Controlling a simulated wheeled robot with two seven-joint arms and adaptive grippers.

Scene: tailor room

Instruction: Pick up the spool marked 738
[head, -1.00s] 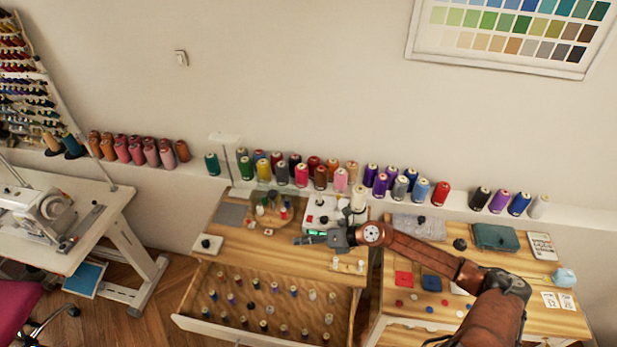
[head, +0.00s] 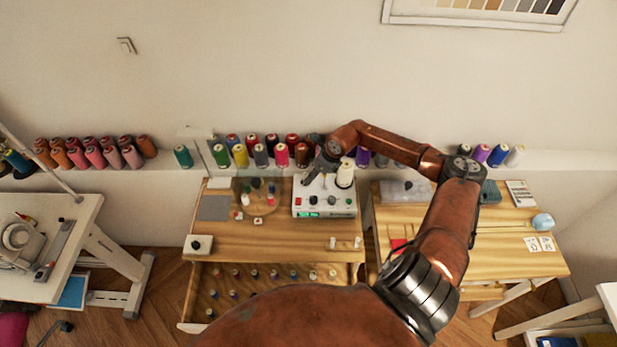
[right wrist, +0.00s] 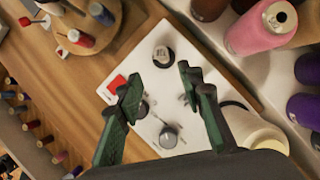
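In the right wrist view a short dark spool-like piece (right wrist: 163,56) stands on the white machine (right wrist: 145,88). Its pale round top carries dark marks too small for me to read surely. My right gripper (right wrist: 158,74) is open and empty, its two green fingers above the machine with this piece just beyond and between the tips. In the head view my right gripper (head: 314,170) is over the back left of the white machine (head: 341,210), and the piece cannot be made out there. My left gripper is not in view.
A cream cone (head: 345,173) stands at the machine's back right, close to my arm. A row of thread cones (head: 240,155) lines the wall ledge. Small spools (head: 257,196) stand left of the machine. An open drawer (head: 205,290) of spools is below; the desk front (head: 265,240) is mostly clear.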

